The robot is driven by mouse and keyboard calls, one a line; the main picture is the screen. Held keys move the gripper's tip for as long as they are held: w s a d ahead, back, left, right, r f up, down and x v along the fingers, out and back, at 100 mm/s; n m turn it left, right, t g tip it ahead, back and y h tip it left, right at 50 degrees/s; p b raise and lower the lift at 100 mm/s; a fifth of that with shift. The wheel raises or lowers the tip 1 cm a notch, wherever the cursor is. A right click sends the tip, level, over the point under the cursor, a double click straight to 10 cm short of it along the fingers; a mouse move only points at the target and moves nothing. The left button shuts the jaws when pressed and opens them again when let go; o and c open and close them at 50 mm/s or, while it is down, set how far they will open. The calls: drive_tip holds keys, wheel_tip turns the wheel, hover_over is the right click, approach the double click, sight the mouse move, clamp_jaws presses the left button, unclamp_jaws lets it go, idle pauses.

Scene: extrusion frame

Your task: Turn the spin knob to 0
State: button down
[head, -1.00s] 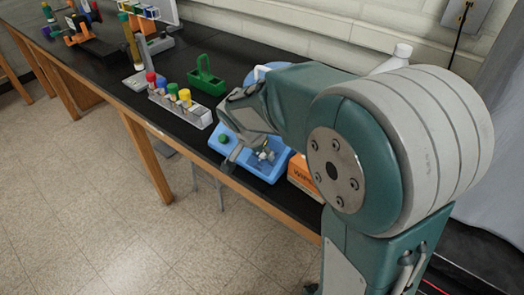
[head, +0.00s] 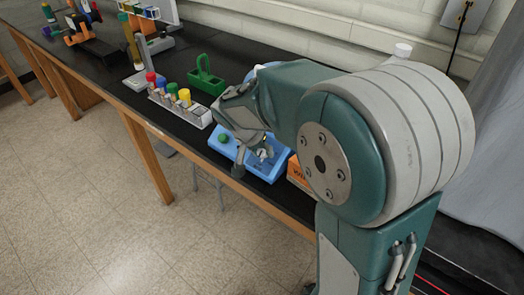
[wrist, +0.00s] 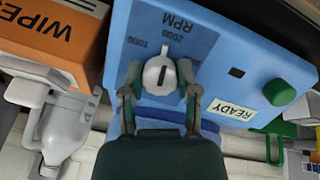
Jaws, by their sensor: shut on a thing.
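The spin knob (wrist: 160,76) is a pale grey dial on the sloped blue face of the device (wrist: 228,60). It sits by the printed marks 1000 and 2000 RPM, which appear upside down in the wrist view. My gripper (wrist: 160,88) has one finger on each side of the knob and is shut on it. The knob's narrow ridge points roughly toward the top of the wrist view; no 0 mark is legible. In the head view my gripper (head: 252,162) is over the blue device (head: 226,150), mostly hiding the knob.
A green button (wrist: 279,92), a dark slot and a READY label are on the same face. An orange WIPES box (wrist: 50,38) stands beside the device. A tube rack (head: 180,110) and a green carrier (head: 206,76) stand to the left on the black bench.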

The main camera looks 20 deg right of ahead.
drive_tip(key=n, duration=0.5)
drive_tip(key=shift+h, duration=0.4)
drive_tip(key=n+h, duration=0.1)
drive_tip(key=n, duration=0.4)
drive_tip(key=shift+a+n, duration=0.1)
drive_tip(key=shift+n, duration=0.2)
drive_tip(key=n, duration=0.5)
drive_tip(key=shift+n+h, duration=0.3)
drive_tip(key=shift+h, duration=0.1)
drive_tip(key=n+t, duration=0.1)
drive_tip(key=n, duration=0.4)
drive_tip(key=shift+f+n, duration=0.1)
drive_tip(key=shift+n, duration=0.3)
drive_tip(key=shift+c, duration=1.7)
unclamp_jaws()
drive_tip(key=shift+a, duration=0.1)
drive_tip(key=v, duration=1.2)
drive_tip(key=shift+a+f, duration=0.2)
drive_tip(key=shift+a, duration=0.05)
